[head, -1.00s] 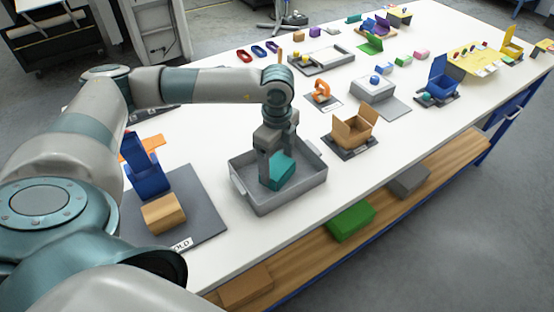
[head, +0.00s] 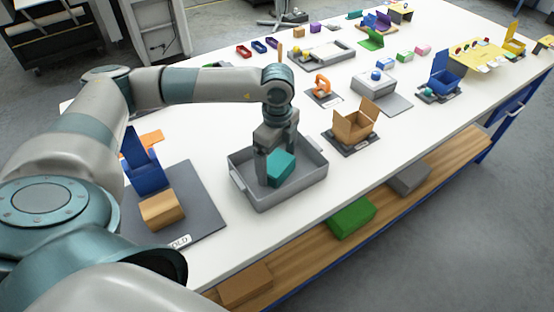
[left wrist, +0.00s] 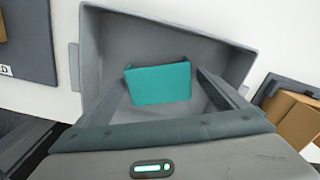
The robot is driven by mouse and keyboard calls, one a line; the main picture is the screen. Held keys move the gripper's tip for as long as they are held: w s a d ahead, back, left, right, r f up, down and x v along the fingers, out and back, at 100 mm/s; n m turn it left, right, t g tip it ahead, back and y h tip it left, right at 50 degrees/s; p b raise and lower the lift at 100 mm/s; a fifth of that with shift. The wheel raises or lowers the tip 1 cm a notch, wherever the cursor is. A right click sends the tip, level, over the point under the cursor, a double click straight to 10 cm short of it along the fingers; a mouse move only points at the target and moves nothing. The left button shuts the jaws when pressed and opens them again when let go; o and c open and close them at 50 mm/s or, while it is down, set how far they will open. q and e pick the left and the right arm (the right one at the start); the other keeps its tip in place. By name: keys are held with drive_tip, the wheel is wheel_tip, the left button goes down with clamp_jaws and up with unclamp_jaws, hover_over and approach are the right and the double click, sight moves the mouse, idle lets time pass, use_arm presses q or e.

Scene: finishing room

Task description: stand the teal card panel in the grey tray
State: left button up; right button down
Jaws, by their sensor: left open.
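The teal card panel (head: 281,168) is inside the grey tray (head: 290,195), on the tray floor as far as I can see. In the left wrist view the teal panel (left wrist: 158,84) shows its broad face and a thin top edge; I cannot tell whether it stands quite upright or leans. My left gripper (head: 276,160) reaches down into the tray with its fingers open, one on each side of the panel. In the left wrist view there are gaps between panel and fingers. The lower edge of the panel is hard to make out. My right gripper is out of view.
A dark mat (head: 195,205) with a blue folded piece (head: 146,172) and a tan block (head: 162,210) lies left of the tray. An open brown box (head: 355,122) stands to the right.

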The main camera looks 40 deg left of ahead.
sight(277, 162)
use_arm(q)
drive_tip(key=shift+r, duration=0.15)
drive_tip(key=shift+r, duration=0.1)
drive_tip(key=shift+r+p, duration=0.7)
drive_tip(key=shift+p, duration=0.2)
wheel_tip(277, 162, up, 12)
drive_tip(key=b, duration=0.4)
drive_tip(key=shift+f+b, duration=0.15)
drive_tip(key=shift+b, duration=0.15)
drive_tip(key=shift+s+f, duration=0.1)
